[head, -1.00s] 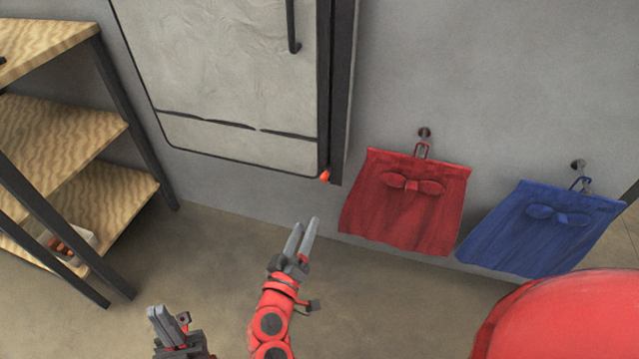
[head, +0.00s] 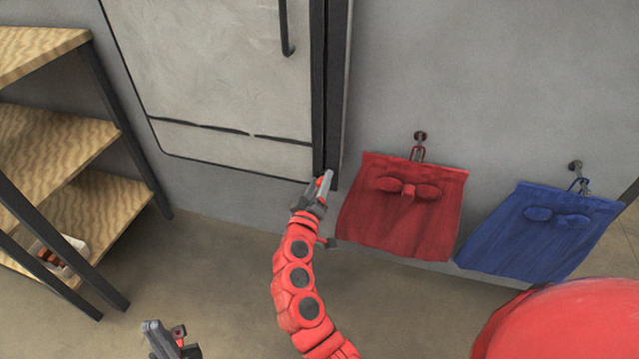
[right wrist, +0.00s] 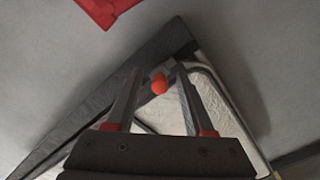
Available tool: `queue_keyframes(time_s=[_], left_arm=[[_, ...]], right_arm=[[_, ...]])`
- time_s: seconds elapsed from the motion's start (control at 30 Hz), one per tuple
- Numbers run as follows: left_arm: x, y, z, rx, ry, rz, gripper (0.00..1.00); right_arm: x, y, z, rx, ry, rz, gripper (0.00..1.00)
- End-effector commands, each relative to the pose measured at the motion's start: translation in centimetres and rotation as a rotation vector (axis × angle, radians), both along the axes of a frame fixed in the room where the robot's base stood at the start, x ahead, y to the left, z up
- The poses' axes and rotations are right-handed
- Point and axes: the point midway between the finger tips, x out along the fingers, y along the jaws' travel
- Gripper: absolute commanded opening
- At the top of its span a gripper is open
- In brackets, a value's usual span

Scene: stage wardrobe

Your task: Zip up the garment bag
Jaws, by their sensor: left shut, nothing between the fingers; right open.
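The garment bag (head: 225,80) hangs against the wall, a pale grey panel with dark edging and a dark strip along its right side. A small orange pull (right wrist: 159,84) is at its bottom right corner. My right gripper (head: 324,187) is at that corner in the head view. In the right wrist view, its open fingers (right wrist: 155,88) are on either side of the pull, with the pull near the tips. In the head view the pull is partly hidden by the fingers. My left gripper (head: 153,330) is shut and empty at the bottom edge, away from the bag.
A red bag (head: 405,210) and a blue bag (head: 540,230) hang from wall hooks to the right. A wooden shelf unit (head: 75,140) with dark posts stands at the left, with a small white bin (head: 72,250) low down. The floor below the garment bag is clear.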

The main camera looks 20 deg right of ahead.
Motion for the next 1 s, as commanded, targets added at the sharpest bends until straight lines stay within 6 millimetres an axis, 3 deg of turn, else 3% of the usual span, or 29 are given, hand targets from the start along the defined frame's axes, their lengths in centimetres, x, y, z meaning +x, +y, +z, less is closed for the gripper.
queue_keyframes(time_s=[0.23,0.53,1.0], left_arm=[[0.00,0.01,0.00,0.000,0.000,0.000,0.00],[0.00,0.00,0.00,0.000,0.000,0.000,0.00],[0.00,0.00,-0.01,0.000,0.000,0.000,0.00]], right_arm=[[0.07,-0.04,0.01,0.000,0.000,0.000,0.53],[0.07,0.00,0.02,0.000,-0.001,0.001,0.00],[0.07,0.03,0.01,0.000,0.000,0.001,0.00]])
